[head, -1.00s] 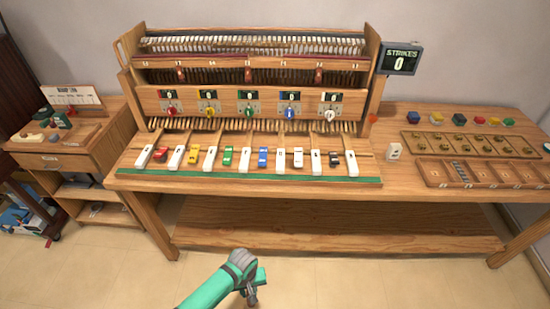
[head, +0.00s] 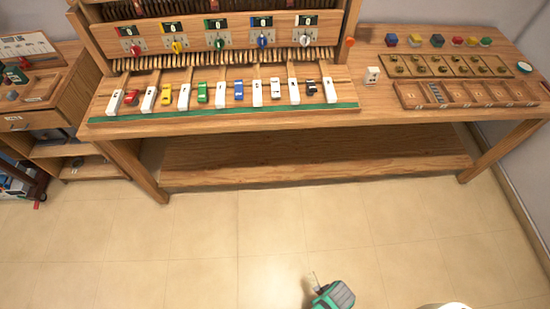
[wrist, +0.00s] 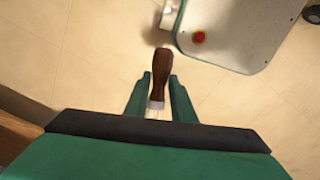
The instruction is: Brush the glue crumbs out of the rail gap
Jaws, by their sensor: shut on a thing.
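My gripper (wrist: 160,82) is shut on a brown-handled tool (wrist: 159,66), which looks like a brush, with a pale band near its lower end. The end beyond the band is mostly hidden by my gripper. In the head view my gripper (head: 318,286) is low, over the bare floor in front of the bench, well apart from the keys. White keys (head: 239,92) stand in a row behind a green front strip (head: 225,115). I cannot make out the rail gap or any glue crumbs at this distance.
Small toy cars, such as a green one (head: 202,92), sit between the keys. Trays (head: 470,94), coloured blocks (head: 437,41) and a white block (head: 373,75) are on the bench's right part. A side cabinet (head: 42,118) stands left. The floor (head: 220,240) before the bench is clear.

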